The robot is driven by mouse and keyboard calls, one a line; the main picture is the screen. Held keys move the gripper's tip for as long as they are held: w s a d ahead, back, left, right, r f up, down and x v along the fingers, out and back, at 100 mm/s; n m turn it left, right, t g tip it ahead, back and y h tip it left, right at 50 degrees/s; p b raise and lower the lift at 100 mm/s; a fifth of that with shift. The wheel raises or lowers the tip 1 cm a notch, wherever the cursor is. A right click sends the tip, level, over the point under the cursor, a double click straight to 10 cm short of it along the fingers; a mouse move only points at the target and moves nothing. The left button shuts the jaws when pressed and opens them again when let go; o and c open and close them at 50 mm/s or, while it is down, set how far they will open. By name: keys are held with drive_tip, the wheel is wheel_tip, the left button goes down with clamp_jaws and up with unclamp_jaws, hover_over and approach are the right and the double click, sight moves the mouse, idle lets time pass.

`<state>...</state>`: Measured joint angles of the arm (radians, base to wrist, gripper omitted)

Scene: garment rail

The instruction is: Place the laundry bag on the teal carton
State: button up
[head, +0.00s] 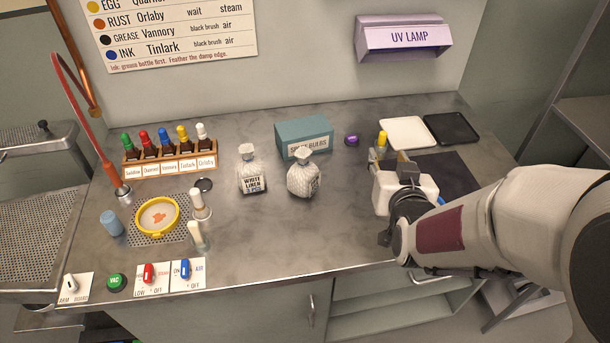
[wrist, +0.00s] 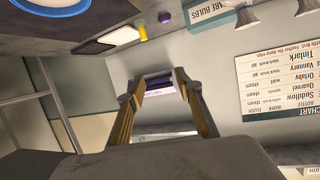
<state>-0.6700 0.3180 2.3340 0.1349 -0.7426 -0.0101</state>
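Two pale, tied-neck bags stand upright on the grey counter in the head view. One bag (head: 251,172) has a "WHITE LINEN" label; the other bag (head: 303,178), right of it, is patterned and shows no label. The teal carton (head: 304,137), marked as bulbs, lies behind the patterned bag with its top bare. The carton also shows upside down at the wrist view's top edge (wrist: 209,12). My gripper (head: 389,159) is right of the bags and carton, over the counter's right part. In the wrist view its fingers (wrist: 160,84) are apart with nothing between them.
A rack of dropper bottles (head: 170,155) and a yellow hoop (head: 158,216) are at the left. A yellow-capped bottle (head: 382,139) stands close to my gripper. A purple object (head: 352,139), white tray (head: 407,132) and black tray (head: 451,128) lie behind. The counter before the bags is clear.

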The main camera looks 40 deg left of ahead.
drive_tip(key=s+a+f+n+y, duration=0.1)
drive_tip(key=s+a+f+y, duration=0.2)
drive_tip(key=a, duration=0.5)
drive_tip(key=n+t+y, duration=0.1)
drive_tip(key=n+y, duration=0.1)
approach(303, 161)
drive_tip(key=shift+f+x, duration=0.15)
drive_tip(key=shift+x, duration=0.7)
drive_tip(key=shift+f+x, duration=0.1)
drive_tip(key=shift+x, duration=0.75)
drive_tip(key=shift+a, duration=0.2)
drive_tip(key=shift+x, duration=1.15)
drive_tip(key=shift+x, duration=1.35)
drive_tip(key=shift+r+x, duration=0.2)
drive_tip(key=shift+x, duration=1.05)
drive_tip(key=shift+w+d, duration=0.15)
drive_tip(key=shift+c, duration=0.2)
